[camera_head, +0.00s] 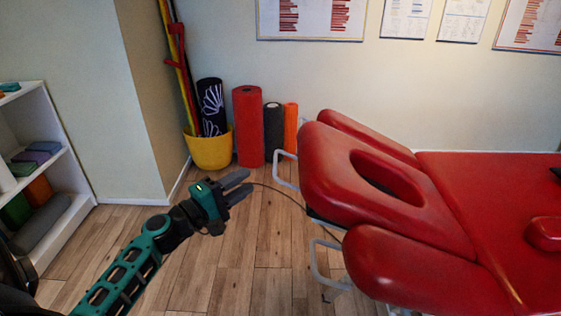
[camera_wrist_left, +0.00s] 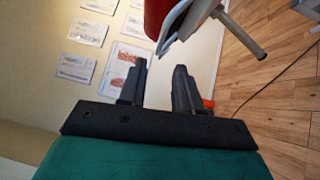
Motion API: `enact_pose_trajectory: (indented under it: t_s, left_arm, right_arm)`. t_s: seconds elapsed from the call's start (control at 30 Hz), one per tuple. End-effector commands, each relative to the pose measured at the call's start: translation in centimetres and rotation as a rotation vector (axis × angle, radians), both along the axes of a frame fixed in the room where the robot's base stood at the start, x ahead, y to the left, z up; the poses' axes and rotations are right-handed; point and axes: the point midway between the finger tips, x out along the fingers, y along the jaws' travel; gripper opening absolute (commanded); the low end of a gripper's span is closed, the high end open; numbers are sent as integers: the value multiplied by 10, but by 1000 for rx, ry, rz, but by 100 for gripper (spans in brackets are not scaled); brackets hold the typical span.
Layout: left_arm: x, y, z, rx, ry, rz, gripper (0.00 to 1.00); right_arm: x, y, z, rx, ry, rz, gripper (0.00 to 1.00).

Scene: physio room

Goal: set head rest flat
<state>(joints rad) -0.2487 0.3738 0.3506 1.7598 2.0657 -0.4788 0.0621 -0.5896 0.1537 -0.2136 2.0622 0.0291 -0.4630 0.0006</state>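The red head rest (camera_head: 330,176) with its oval face hole is at the near left end of the red treatment table (camera_head: 465,170). It looks tilted, with its free end raised. My left gripper (camera_head: 243,184) is left of the head rest, over the floor and apart from it. Its fingers (camera_wrist_left: 160,85) are open and empty in the left wrist view. A small part of the red padding and its dark underside (camera_wrist_left: 178,22) shows above the fingers there. My right gripper is not in view.
Red armrest pads (camera_head: 410,270) flank the head rest, with white metal handles (camera_head: 283,170) at the end. A yellow bucket (camera_head: 209,150) and rolled mats (camera_head: 249,125) stand by the wall. A white shelf (camera_head: 75,190) is at left. Wooden floor (camera_head: 240,250) is clear between.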

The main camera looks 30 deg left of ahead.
Motion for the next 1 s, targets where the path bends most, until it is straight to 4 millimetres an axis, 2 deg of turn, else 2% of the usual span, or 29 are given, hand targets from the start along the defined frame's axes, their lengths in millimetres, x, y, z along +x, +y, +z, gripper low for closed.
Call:
enact_pose_trajectory:
  t_s: [0.13, 0.3, 0.5, 0.7, 1.0]
  left_arm:
    - [31, -7, 6, 5, -2, -1, 33]
    - [64, -15, 7, 3, -2, -1, 33]
    - [91, -21, 9, 3, -1, -1, 33]
    - [103, -25, 9, 3, 1, 0, 33]
    - [104, -25, 9, 3, 1, 0, 33]
  right_arm:
    - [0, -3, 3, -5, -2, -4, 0]
    - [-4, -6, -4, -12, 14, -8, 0]
    - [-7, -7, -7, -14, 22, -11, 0]
    - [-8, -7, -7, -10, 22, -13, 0]
    - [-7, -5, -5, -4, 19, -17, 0]
